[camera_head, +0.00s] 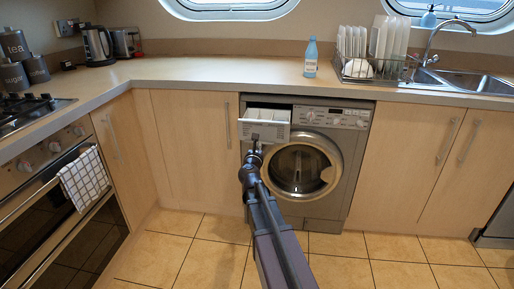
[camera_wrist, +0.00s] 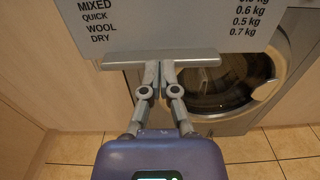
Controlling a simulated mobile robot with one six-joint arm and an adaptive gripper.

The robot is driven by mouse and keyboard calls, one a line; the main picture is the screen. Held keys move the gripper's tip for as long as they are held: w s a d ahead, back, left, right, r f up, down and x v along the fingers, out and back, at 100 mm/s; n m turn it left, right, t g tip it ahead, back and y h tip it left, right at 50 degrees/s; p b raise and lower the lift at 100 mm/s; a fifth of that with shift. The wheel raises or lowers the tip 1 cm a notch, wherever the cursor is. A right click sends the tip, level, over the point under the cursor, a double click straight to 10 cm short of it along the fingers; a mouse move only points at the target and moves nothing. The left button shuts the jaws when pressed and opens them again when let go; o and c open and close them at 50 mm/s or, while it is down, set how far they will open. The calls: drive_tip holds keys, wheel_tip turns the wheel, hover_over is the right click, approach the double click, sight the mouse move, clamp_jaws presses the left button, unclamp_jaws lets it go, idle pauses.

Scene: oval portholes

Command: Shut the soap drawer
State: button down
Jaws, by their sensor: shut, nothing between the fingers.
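The soap drawer (camera_head: 275,130) is pulled out of the upper left of the grey washing machine (camera_head: 345,165), and its compartments show from above. In the wrist view its printed front (camera_wrist: 180,28) fills the top, with a grey lip (camera_wrist: 200,59) along the lower edge. My gripper (camera_head: 255,140) is in front of the drawer, left of its middle. In the wrist view my gripper (camera_wrist: 160,72) has its fingers together and empty, with the tips at the lip. I cannot tell whether they touch it.
The washer's round door (camera_head: 300,170) is shut, below and right of the drawer. Wooden cupboards (camera_head: 195,145) stand on both sides. The worktop (camera_head: 220,76) runs above, with a blue bottle (camera_head: 311,58) and a dish rack (camera_head: 372,68). The tiled floor (camera_head: 370,260) in front is clear.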

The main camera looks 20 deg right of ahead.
sight(260, 140)
drive_tip(key=x, duration=1.9)
drive_tip(key=shift+w+d, duration=0.2)
drive_tip(key=shift+d, duration=0.1)
drive_tip(key=shift+w+r, duration=0.1)
drive_tip(key=shift+w, duration=0.05)
drive_tip(key=v, duration=1.5)
